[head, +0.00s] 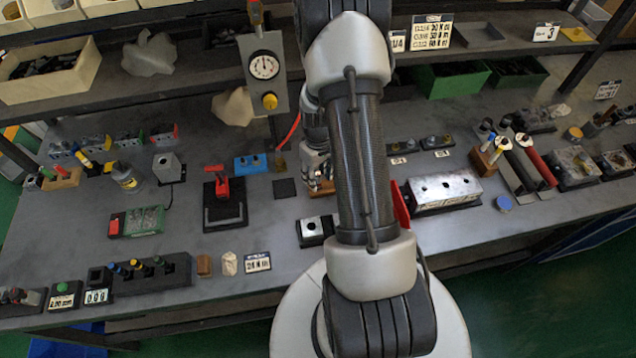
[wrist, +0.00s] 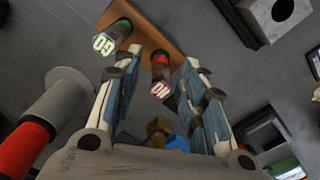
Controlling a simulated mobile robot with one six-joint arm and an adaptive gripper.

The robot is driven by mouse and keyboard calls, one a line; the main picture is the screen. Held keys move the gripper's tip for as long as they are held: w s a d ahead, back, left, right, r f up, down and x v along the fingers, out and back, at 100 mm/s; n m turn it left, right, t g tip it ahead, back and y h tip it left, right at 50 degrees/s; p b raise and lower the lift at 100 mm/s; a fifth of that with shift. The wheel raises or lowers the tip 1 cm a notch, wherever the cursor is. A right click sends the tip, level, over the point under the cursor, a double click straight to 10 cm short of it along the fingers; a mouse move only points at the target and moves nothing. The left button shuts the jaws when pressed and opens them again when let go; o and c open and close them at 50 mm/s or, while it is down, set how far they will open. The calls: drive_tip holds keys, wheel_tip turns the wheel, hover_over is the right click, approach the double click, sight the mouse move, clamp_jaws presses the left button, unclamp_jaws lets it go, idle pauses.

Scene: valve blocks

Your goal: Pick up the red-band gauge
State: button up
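The red-band gauge (wrist: 160,75) stands in a tan wooden block (wrist: 150,32) in the wrist view, with a red ring and a white end marked NO. A green-band gauge (wrist: 112,37) marked GO stands beside it in the same block. My gripper (wrist: 161,60) is open, its fingers on either side of the red-band gauge. The left finger lies between the two gauges in the picture; I cannot tell if either finger touches. In the head view my gripper (head: 317,165) is mostly behind my arm, above the wooden block (head: 323,187), and the gauges are not clear.
A grey flanged part with a red and black body (wrist: 28,140) is close at the lower left of the wrist view. A grey block with a bore (head: 315,229) stands in front, a long metal block (head: 444,190) to the right, and a red toggle clamp (head: 216,184) to the left.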

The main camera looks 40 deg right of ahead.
drive_tip(key=shift+f, duration=0.3)
drive_tip(key=shift+r, duration=0.1)
clamp_jaws()
